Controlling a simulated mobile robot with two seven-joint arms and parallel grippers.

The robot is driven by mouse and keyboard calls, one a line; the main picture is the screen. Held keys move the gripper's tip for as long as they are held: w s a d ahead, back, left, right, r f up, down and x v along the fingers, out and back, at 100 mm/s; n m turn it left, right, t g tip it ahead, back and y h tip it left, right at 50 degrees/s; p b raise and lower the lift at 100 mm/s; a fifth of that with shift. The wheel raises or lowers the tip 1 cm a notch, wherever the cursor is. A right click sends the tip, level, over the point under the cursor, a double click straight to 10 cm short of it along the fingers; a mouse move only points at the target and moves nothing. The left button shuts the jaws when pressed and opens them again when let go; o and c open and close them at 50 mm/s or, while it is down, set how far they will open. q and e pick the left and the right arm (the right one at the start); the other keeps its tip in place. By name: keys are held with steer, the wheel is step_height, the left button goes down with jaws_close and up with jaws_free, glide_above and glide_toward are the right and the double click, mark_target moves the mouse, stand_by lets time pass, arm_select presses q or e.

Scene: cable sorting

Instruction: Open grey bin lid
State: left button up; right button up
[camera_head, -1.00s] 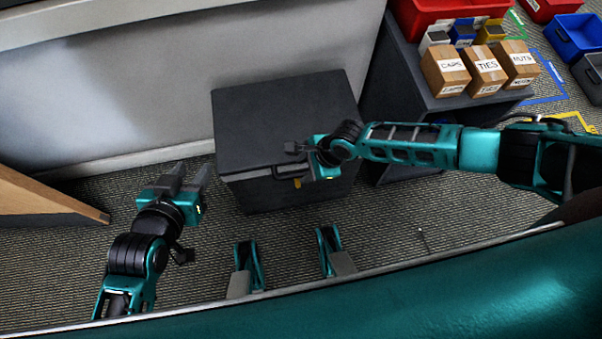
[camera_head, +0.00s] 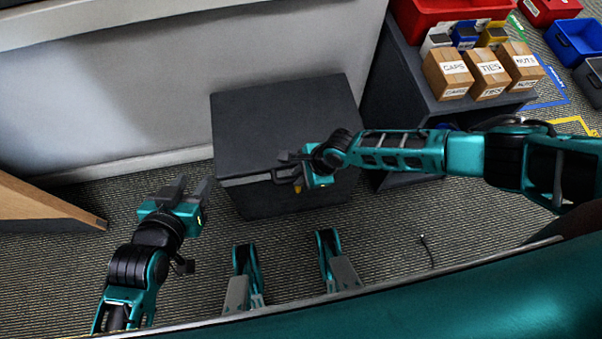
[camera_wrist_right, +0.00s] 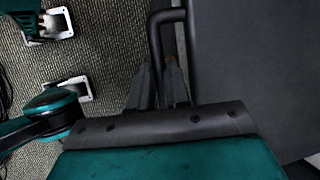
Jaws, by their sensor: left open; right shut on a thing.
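The grey bin (camera_head: 300,200) stands against the pale wall, a dark box with a flat lid (camera_head: 275,115) on top. A thin light line runs along the lid's front edge; I cannot tell whether the lid is slightly raised. My right gripper (camera_head: 287,166) is at the front edge and hides part of it. In the right wrist view its fingers (camera_wrist_right: 160,82) are shut on the dark bar handle (camera_wrist_right: 156,45), beside the lid's dark surface (camera_wrist_right: 255,70). My left gripper (camera_head: 194,184) is open and empty, left of the bin above the floor.
A dark shelf unit (camera_head: 400,105) right of the bin carries labelled cardboard boxes (camera_head: 487,75) and a red bin (camera_head: 440,14). Blue bins (camera_head: 577,40) stand at the far right. A wooden panel edge (camera_head: 45,205) is at the left. Carpet in front is mostly clear.

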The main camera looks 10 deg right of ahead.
arm_select(q)
steer(key=shift+r, duration=0.1)
arm_select(e)
steer(key=shift+r, duration=0.1)
jaws_close()
